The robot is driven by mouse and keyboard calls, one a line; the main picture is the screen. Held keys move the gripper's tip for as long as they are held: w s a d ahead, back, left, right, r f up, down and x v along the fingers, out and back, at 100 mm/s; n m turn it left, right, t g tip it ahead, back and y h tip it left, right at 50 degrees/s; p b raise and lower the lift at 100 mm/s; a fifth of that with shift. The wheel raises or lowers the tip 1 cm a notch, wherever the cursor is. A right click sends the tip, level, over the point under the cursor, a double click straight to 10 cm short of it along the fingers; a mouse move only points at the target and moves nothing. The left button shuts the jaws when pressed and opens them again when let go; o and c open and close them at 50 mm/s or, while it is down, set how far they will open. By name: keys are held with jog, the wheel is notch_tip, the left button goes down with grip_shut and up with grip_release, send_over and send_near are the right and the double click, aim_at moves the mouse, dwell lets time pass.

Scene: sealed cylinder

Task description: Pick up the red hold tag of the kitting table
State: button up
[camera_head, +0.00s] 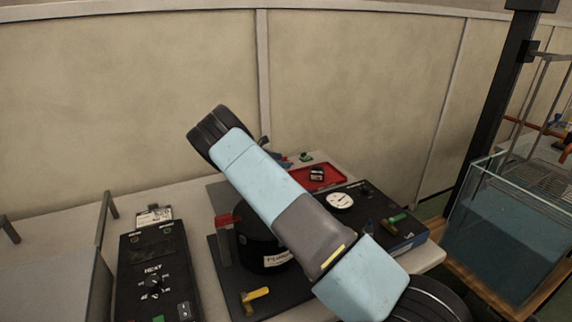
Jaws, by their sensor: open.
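The pale kitting table (188,205) stands against the wall, with a dark mat on it. A red tray (322,184) lies at its back, partly behind my arm, with a small dark item (316,174) with a pale mark in it. I cannot make out a red hold tag for certain. A red piece (228,219) shows on top of a grey upright beside a black cylinder (263,257). My arm crosses the middle of the picture and covers part of the table. My gripper is not visible.
A black control box (155,275) with knobs stands at left. A dark panel with a round white gauge (340,200) lies right of my arm. A yellow-handled part (255,295) lies on the mat in front. A glass water tank (515,235) stands at right.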

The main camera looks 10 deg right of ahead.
jog(key=c, duration=1.1)
jog(key=shift+r, duration=0.1)
